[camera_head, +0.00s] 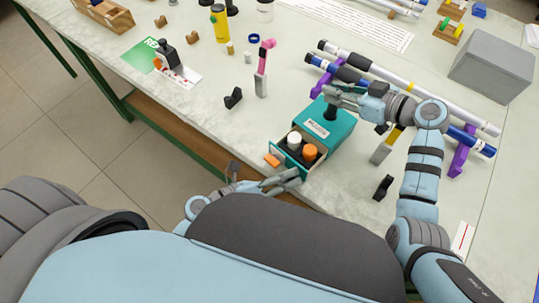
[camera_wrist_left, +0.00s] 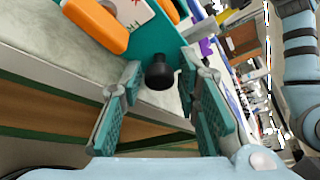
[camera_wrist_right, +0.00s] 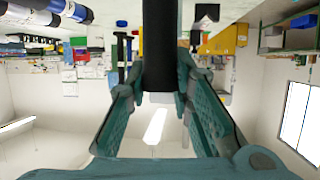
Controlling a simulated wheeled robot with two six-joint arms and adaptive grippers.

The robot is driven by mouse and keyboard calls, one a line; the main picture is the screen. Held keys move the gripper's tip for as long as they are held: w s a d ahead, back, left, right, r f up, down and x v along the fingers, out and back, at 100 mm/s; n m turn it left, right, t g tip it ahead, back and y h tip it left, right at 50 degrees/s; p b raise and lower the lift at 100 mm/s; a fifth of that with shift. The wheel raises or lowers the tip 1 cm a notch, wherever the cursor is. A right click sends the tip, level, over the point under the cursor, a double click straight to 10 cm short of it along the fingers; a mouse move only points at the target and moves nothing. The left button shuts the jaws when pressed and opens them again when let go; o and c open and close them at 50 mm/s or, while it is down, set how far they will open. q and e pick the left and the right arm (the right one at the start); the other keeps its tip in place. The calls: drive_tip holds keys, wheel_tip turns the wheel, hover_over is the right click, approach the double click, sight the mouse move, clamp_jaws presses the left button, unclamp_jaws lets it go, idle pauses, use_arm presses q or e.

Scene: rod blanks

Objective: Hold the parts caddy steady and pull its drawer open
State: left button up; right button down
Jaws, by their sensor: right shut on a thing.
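The teal parts caddy (camera_head: 343,130) stands near the table's front edge, with a white label and a black upright handle (camera_head: 331,111) on top. Its drawer (camera_head: 281,149) sticks out at the front, showing a white-capped item (camera_head: 294,140) and an orange-capped item (camera_head: 310,152). My right gripper (camera_head: 333,97) is shut on the handle, which runs between its fingers in the right wrist view (camera_wrist_right: 158,50). My left gripper (camera_wrist_left: 160,98) is open in front of the drawer. The drawer's black knob (camera_wrist_left: 160,75) lies between its spread fingers, with gaps visible on both sides.
Striped rods (camera_head: 400,85) on purple supports (camera_head: 462,157) lie behind the caddy. A grey box (camera_head: 492,66) stands at the back right. A grey block (camera_head: 381,152) and a black piece (camera_head: 383,188) stand right of the caddy.

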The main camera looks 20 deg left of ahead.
use_arm(q)
drive_tip(key=v, duration=1.2)
use_arm(e)
drive_tip(key=c, duration=1.3)
unclamp_jaws()
drive_tip(key=shift+c, duration=0.2)
